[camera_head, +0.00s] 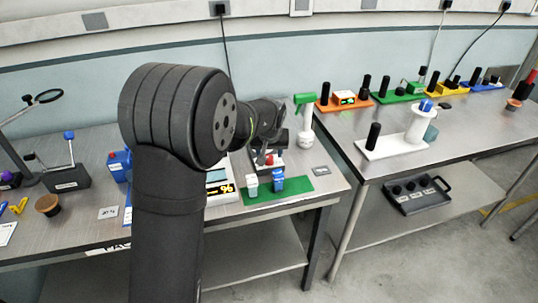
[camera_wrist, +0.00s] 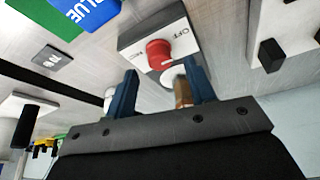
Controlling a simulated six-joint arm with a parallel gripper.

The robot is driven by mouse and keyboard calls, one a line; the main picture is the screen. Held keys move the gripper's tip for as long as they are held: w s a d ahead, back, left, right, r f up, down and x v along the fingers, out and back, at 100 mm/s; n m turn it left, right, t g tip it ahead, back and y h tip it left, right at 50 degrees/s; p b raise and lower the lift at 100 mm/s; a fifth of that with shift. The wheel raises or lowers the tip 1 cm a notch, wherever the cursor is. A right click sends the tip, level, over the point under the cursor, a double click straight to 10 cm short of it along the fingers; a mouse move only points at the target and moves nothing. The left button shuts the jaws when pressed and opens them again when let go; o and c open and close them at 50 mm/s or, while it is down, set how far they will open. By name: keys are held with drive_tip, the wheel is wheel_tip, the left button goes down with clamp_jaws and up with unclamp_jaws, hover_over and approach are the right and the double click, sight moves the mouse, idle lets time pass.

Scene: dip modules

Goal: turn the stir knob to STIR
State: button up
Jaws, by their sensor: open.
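The red knob (camera_wrist: 158,53) sits on a light panel (camera_wrist: 184,38) marked OFF in the wrist view; other lettering there is too small to read, and I cannot read a STIR mark. In the head view a small red knob (camera_head: 269,159) shows on a dark unit on the bench, partly behind my arm. My gripper (camera_wrist: 160,68) is open, its two blue fingers apart. In the wrist view the knob appears between and just beyond the fingertips; I cannot tell whether they touch it. A white round part shows close to the right finger.
A spray bottle (camera_head: 305,135) stands to the right behind. A scale (camera_head: 221,188) lies left, beside my arm.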

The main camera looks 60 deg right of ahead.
drive_tip(key=shift+x, duration=1.15)
drive_tip(key=c, duration=1)
